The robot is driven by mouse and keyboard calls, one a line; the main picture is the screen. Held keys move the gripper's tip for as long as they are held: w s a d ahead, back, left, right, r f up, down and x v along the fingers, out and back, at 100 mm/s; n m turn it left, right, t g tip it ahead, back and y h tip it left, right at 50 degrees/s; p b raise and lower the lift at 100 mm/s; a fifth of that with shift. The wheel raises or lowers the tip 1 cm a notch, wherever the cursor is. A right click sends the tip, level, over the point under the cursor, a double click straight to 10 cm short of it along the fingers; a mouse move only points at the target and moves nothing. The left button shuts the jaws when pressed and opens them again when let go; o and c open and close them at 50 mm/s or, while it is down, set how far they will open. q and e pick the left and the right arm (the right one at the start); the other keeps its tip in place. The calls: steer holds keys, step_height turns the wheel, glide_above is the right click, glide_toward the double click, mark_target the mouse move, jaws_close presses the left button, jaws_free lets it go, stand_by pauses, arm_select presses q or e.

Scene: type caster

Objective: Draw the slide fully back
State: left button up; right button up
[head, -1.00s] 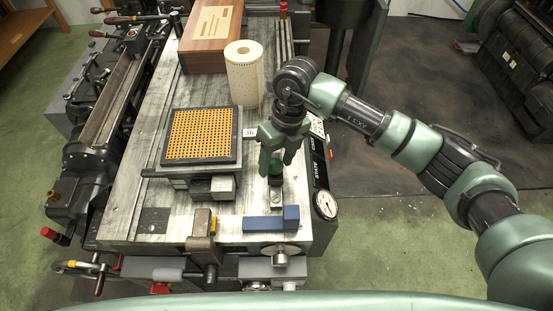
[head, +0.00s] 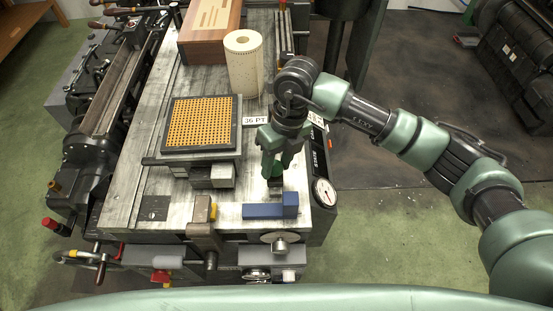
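My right gripper (head: 278,168) points down over the right side of the machine bed (head: 150,190). Its green fingers are close together at a green-topped dark knob, which they largely hide. I cannot tell whether they touch or grip it. A small grey block (head: 275,187) shows just below the fingertips; it appears to be the base of this knob, and which part is the slide is not clear. A blue L-shaped block (head: 270,211) lies in front of it, apart from the gripper. My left gripper is not in view.
A framed orange grid (head: 201,124) stands left of the gripper, with a grey block (head: 222,175) at its front. A perforated paper roll (head: 244,64) and wooden box (head: 210,33) stand behind. A dial gauge (head: 324,192) is at the right edge, a handwheel (head: 280,239) in front.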

mark_target(281, 163)
steer(key=shift+o, duration=1.4)
steer(key=shift+s+f, duration=0.1)
steer(key=shift+s, duration=0.1)
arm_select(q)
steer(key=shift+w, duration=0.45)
arm_select(e)
steer(key=shift+w, duration=0.1)
steer(key=shift+w+r, duration=0.1)
steer(key=shift+r, duration=0.45)
steer(key=r, duration=0.2)
steer(key=r+b, duration=0.1)
steer(key=r, duration=0.1)
steer(key=d+r+b, duration=0.1)
steer(key=r, duration=0.1)
steer(key=shift+w, duration=0.2)
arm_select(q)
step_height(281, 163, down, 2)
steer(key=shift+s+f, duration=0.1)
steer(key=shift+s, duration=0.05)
arm_select(e)
steer(key=shift+r, duration=0.4)
